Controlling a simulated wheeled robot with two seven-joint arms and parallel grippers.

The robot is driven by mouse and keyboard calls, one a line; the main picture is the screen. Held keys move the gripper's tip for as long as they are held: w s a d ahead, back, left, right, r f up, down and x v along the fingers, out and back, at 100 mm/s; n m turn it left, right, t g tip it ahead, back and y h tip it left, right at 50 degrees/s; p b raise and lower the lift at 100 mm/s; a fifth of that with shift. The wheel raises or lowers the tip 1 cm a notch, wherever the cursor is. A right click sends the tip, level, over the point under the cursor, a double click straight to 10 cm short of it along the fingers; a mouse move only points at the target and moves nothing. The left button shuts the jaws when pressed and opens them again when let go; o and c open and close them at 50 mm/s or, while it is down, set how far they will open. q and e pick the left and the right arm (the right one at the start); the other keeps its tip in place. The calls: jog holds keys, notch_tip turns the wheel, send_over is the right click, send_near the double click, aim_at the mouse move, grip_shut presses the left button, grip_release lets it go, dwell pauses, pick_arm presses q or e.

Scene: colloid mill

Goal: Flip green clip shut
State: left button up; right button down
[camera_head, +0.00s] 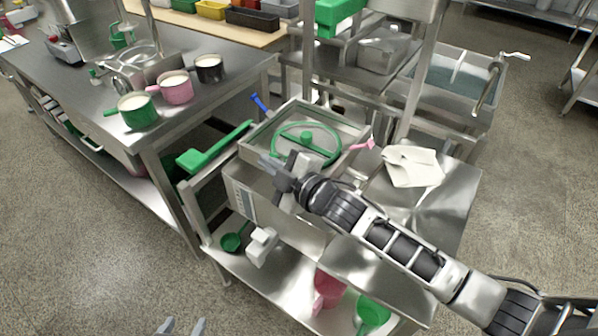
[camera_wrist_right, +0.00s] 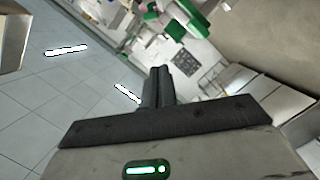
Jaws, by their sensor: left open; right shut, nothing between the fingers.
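The mill (camera_head: 240,190) has a square open tray top with a green ring (camera_head: 307,143) in it. A blue clip (camera_head: 259,102) sticks up at its far left corner and a pink clip (camera_head: 364,145) sticks out at its right. I cannot clearly make out a green clip; my right gripper covers the tray's near side. My right gripper (camera_head: 272,167) is shut and empty at that near edge; whether it touches cannot be told. Its closed fingers also show in the right wrist view (camera_wrist_right: 157,87). My left gripper (camera_head: 182,327) is open at the bottom edge, low and away from the mill.
A green long-handled tool (camera_head: 212,150) lies left of the tray. A white cloth (camera_head: 412,166) lies on the steel table at right. Green, pink and black pots (camera_head: 138,111) stand on the left table. Pink and green containers (camera_head: 328,288) are on the lower shelf. Floor at lower left is clear.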

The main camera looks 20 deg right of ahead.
jog(key=f+v, duration=0.1)
jog(key=v, duration=0.7)
jog(key=shift+s+d+r+b, duration=0.25)
jog(key=shift+d+r+b, duration=0.05)
